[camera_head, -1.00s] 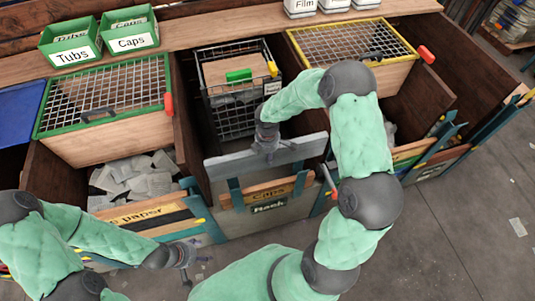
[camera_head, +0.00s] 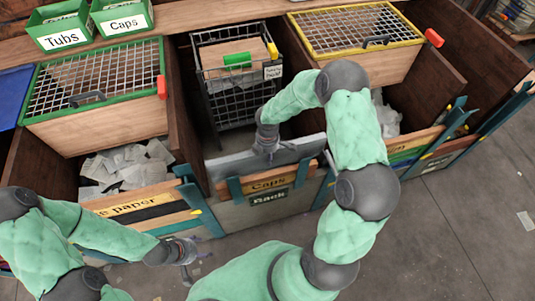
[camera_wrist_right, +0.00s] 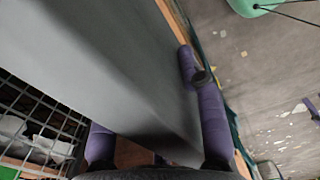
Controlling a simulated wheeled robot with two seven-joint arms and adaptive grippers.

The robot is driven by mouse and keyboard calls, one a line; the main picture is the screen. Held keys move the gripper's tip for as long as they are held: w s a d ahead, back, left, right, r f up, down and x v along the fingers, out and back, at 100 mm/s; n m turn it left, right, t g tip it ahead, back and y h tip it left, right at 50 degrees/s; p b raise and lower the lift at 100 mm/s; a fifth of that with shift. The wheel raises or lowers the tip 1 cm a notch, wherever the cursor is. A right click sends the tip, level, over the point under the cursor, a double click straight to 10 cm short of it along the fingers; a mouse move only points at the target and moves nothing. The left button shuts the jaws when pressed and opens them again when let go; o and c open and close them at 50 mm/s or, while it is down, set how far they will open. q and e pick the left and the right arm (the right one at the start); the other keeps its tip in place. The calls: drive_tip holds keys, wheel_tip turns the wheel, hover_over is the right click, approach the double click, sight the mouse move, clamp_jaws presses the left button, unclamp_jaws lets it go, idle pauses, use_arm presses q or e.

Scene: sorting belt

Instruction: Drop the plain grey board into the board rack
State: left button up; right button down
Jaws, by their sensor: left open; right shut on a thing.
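The plain grey board (camera_head: 228,166) stands on edge at the front of the middle bay, and its broad face fills much of the right wrist view (camera_wrist_right: 105,65). My right gripper (camera_head: 267,153) is shut on its upper edge, with purple fingers on either side in the wrist view. The board rack (camera_head: 235,189) has teal uprights and a "Rack" label below. My left gripper (camera_head: 186,251) is open and empty at lower left.
A black wire crate (camera_head: 232,105) stands behind the board in the middle bay. A green-framed mesh lid (camera_head: 95,84) covers the left bay, above pale scraps (camera_head: 128,165). A yellow-framed mesh lid (camera_head: 350,30) is at right. Grey floor (camera_head: 470,230) lies open at right.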

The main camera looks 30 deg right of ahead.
drive_tip(key=shift+w+f+b, duration=0.1)
drive_tip(key=shift+f+b, duration=1.95)
drive_tip(key=shift+f, duration=0.95)
drive_tip(key=shift+f, duration=0.15)
drive_tip(key=shift+f+b, duration=0.5)
drive_tip(key=c, duration=0.7)
unclamp_jaws()
drive_tip(key=shift+f, duration=0.1)
wheel_tip(320, 180, up, 12)
drive_tip(key=shift+r, duration=0.1)
